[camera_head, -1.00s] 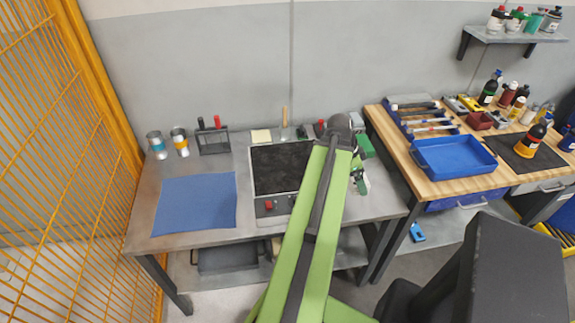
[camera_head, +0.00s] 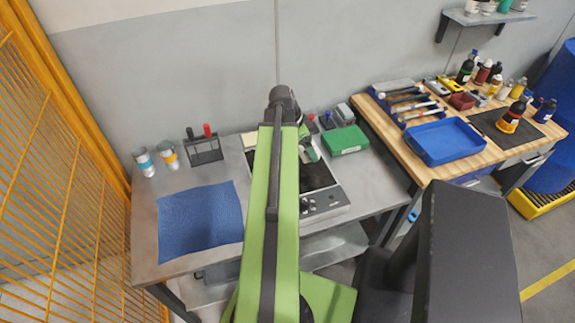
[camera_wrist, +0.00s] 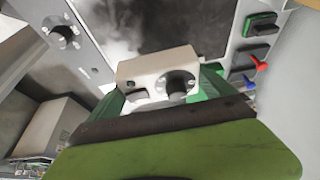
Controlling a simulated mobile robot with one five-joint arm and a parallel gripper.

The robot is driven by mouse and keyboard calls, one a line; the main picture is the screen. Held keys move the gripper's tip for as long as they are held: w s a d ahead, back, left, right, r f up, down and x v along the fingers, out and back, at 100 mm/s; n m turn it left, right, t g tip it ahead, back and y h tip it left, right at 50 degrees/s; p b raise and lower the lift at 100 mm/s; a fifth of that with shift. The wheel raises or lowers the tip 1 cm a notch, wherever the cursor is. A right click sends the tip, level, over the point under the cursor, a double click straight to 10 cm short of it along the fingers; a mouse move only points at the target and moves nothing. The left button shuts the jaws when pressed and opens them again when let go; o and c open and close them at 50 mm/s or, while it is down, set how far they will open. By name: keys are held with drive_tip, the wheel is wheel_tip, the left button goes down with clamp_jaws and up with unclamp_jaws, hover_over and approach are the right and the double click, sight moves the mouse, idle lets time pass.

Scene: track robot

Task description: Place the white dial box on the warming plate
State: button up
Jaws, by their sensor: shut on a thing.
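The white dial box (camera_wrist: 150,68), with a dark round knob on its face, is between the green fingers of my gripper (camera_wrist: 160,86) in the wrist view. My gripper is shut on it. The warming plate has a dark top (camera_wrist: 195,22) and a grey control panel with a dial (camera_wrist: 72,48); the box shows in front of its near edge. In the head view my gripper (camera_head: 309,147) is over the back part of the warming plate (camera_head: 335,203). My arm hides the plate's left part. I cannot make out the box there, nor its height above the plate.
A blue mat (camera_head: 200,222) and two cans (camera_head: 168,154) are on the left of the bench. A green box (camera_head: 344,140) stands right of the plate. Red and blue handled tools (camera_wrist: 250,72) stand beside it. A blue tray (camera_head: 445,142) lies on the wooden bench at right.

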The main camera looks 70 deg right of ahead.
drive_tip(key=w+f+b, duration=0.1)
drive_tip(key=w+a+f+b, duration=0.1)
drive_tip(key=w, duration=0.1)
drive_tip(key=w+f, duration=0.2)
drive_tip(key=shift+w+a+b, duration=0.2)
drive_tip(key=shift+a+b, duration=0.05)
drive_tip(key=shift+b, duration=0.15)
drive_tip(key=shift+w+a+f, duration=0.15)
drive_tip(key=shift+w, duration=0.3)
wheel_tip(320, 180, down, 4)
drive_tip(key=b, duration=0.4)
drive_tip(key=shift+s+f, duration=0.1)
drive_tip(key=shift+f, duration=0.05)
drive_tip(key=o, duration=1.3)
drive_tip(key=shift+r, duration=0.4)
drive_tip(key=p+v, duration=1.1)
drive_tip(key=shift+a+r, duration=0.1)
drive_tip(key=shift+r, duration=0.25)
